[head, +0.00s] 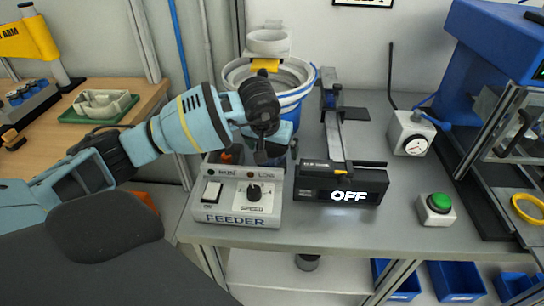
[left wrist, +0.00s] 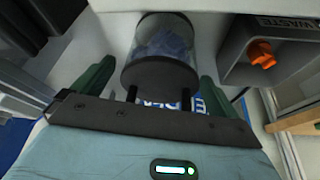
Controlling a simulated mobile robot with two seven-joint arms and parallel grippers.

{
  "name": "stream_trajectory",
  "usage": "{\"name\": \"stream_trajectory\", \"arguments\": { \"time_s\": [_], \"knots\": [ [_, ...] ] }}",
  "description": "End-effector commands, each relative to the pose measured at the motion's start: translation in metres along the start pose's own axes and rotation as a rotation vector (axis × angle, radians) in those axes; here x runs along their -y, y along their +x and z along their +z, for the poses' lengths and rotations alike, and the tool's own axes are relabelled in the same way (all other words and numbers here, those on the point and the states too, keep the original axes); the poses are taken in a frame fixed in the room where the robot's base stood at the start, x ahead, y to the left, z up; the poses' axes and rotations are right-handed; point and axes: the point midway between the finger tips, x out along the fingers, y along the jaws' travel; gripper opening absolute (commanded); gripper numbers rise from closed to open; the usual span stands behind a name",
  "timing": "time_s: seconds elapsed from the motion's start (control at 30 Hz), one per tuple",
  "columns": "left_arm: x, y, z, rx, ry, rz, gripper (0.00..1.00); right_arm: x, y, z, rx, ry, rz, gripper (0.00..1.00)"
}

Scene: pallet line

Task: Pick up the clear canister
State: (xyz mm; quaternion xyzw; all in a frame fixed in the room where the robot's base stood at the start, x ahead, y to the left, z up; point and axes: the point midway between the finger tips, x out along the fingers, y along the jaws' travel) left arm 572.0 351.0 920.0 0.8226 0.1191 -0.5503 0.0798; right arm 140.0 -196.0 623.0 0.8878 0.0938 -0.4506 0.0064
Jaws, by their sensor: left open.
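The clear canister (left wrist: 165,40) shows in the left wrist view, with a see-through body, blue pieces inside and a dark grey round end facing me. It appears between the two green fingers of my left gripper, with a gap on each side; I cannot tell how far ahead it is. In the head view my left gripper (head: 270,152) is over the back of the feeder box (head: 238,192), partly hidden by its wrist. It is open and empty. I cannot pick out the canister for sure in the head view. My right gripper is out of view.
A grey bin marked WASTE (left wrist: 240,65) with an orange piece is beside the canister. A bowl feeder (head: 310,92), a black OFF display (head: 340,186) and a green button (head: 438,205) stand on the bench. A dark-topped cylinder (head: 307,262) is on the lower shelf.

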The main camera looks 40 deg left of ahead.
Motion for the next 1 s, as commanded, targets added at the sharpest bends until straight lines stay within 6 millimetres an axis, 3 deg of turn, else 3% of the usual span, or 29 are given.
{"name": "stream_trajectory", "arguments": {
  "time_s": [0.2,0.7,1.0],
  "knots": [
    [-0.0001,0.0004,-0.0002,-0.001,0.000,0.000,0.98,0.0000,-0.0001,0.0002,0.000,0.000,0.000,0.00],
    [-0.0001,0.0000,-0.0003,-0.001,0.001,0.000,0.33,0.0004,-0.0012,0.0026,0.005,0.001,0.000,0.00],
    [-0.0002,-0.0041,-0.0031,-0.006,0.000,0.002,0.31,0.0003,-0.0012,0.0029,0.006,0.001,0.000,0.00]
  ]
}}
